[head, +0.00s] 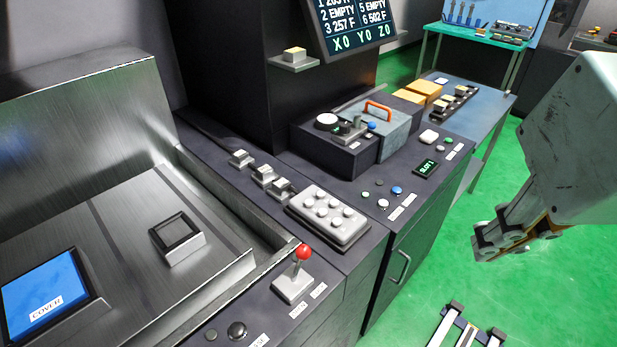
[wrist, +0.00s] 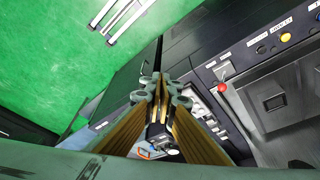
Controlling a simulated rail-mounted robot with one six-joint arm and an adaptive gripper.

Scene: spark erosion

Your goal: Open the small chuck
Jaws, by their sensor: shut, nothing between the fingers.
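No part in view is marked as the small chuck. A square black-topped block (head: 178,240) stands in the metal tank, and it also shows in the wrist view (wrist: 274,102). The lever also shows in the wrist view (wrist: 221,88). My gripper (head: 490,250) hangs at the right above the green floor, well apart from the machine. In the wrist view its fingers (wrist: 160,87) are together and empty.
A blue cover (head: 45,295) lies at the left of the tank (head: 95,190). A button block (head: 328,215) and a case with an orange handle (head: 378,110) stand along the ledge. A blue bench (head: 460,120) stands behind. The floor (head: 420,275) is partly clear.

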